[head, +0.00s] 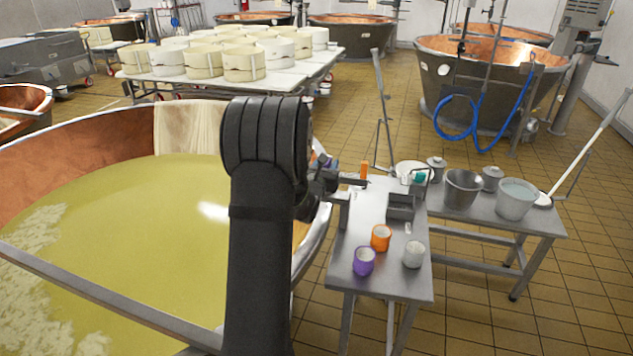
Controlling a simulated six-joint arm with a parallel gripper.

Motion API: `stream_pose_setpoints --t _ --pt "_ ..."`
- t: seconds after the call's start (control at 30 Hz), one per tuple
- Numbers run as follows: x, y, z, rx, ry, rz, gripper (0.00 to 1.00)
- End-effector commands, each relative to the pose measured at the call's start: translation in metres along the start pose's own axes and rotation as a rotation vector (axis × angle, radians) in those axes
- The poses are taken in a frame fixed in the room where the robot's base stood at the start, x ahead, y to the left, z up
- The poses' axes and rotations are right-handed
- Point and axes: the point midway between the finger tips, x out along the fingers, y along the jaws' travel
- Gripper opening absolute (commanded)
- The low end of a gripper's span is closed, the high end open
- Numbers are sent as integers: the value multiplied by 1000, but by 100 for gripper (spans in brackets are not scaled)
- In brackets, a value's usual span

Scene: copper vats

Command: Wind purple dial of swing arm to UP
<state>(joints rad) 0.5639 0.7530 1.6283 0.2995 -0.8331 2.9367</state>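I cannot make out a purple dial or an UP mark for certain. A small bluish-purple patch (325,160) shows just behind my wrist, partly hidden by it; I cannot tell whether it is the dial. A grey metal bar (110,300) crosses the front of the large copper vat; I cannot tell whether it is the swing arm. My gripper (345,188) is at the vat's right rim, by the far left end of the narrow steel table. It is small and dark here, and its finger gap does not show clearly. My dark arm hides part of the vat.
The copper vat (95,152) holds yellow-green liquid, with a pale cloth over its far rim. The steel table (395,284) bears a purple cup (363,263), an orange cup (380,240), a whitish cup (413,256) and a dark tray (400,208). A bench with pails (515,202) stands right.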

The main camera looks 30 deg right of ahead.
Motion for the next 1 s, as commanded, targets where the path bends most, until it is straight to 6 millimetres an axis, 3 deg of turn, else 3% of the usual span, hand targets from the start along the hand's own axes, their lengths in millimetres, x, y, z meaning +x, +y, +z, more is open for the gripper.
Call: stream_pose_setpoints --t 0.6,0.8,1.0 --pt "-135 0 0 0 1 2 36" --pt "-157 0 0 1 1 0 36" --pt "-161 0 0 1 0 0 36"
